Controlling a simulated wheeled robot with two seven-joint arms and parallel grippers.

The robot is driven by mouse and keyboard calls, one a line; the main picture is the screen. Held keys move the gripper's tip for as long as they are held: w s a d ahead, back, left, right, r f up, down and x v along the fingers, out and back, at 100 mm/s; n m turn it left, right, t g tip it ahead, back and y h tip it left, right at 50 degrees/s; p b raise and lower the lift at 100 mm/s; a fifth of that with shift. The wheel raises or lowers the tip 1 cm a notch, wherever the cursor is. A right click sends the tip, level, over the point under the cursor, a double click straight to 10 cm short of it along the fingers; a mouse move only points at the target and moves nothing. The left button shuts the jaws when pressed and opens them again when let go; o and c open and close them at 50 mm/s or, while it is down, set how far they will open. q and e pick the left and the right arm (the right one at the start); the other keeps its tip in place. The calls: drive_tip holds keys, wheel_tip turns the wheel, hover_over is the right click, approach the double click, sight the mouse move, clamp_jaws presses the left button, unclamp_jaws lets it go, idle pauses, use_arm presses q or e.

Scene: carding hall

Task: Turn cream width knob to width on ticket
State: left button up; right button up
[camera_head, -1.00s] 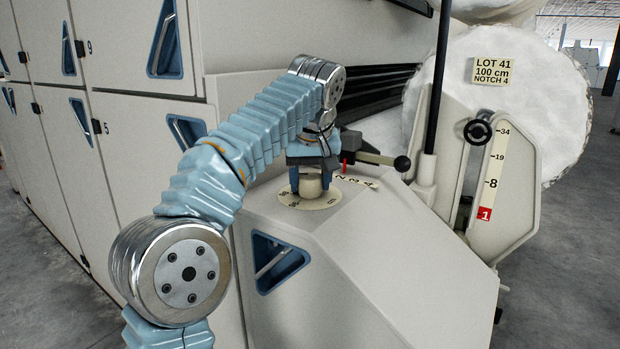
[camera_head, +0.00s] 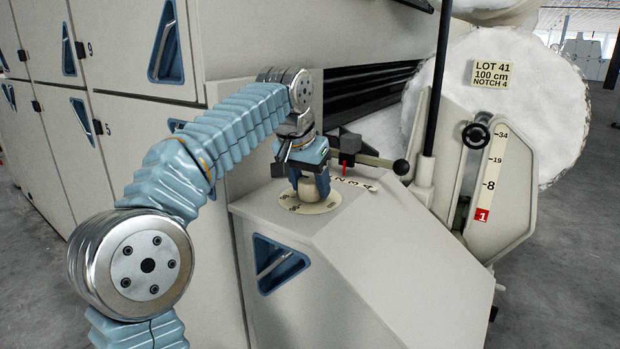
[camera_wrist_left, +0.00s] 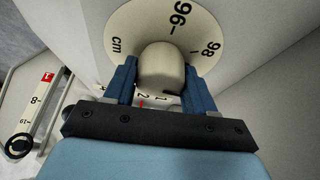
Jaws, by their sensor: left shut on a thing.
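The cream width knob (camera_head: 308,189) stands on a round dial plate (camera_head: 322,206) on top of the sloped machine housing. My left gripper (camera_head: 310,183) is shut on the knob from above, one blue finger on each side. In the left wrist view the knob (camera_wrist_left: 162,66) sits between the fingers. The dial (camera_wrist_left: 120,38) there shows 96, 98 and "cm"; other marks are hidden, and I cannot tell the exact setting. The ticket (camera_head: 491,74) on the white roll reads LOT 41, 100 cm, NOTCH 4. My right gripper is not in view.
A lever with a black ball (camera_head: 401,167) and a red pointer (camera_head: 345,171) stand close behind the knob, over a numbered strip. A black post (camera_head: 436,90) rises to the right.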

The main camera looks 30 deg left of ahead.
sight(308, 178)
use_arm(q)
drive_tip(key=shift+m+g+h, duration=0.3)
drive_tip(key=shift+m+h, duration=0.5)
drive_tip(key=shift+m, duration=1.5)
drive_tip(key=o, duration=1)
drive_tip(key=shift+a, duration=0.1)
drive_tip(key=v, duration=0.6)
drive_tip(key=shift+r, duration=0.1)
drive_tip(key=shift+s+a+r, duration=0.15)
drive_tip(key=shift+s+r, duration=0.2)
drive_tip(key=shift+r, duration=0.2)
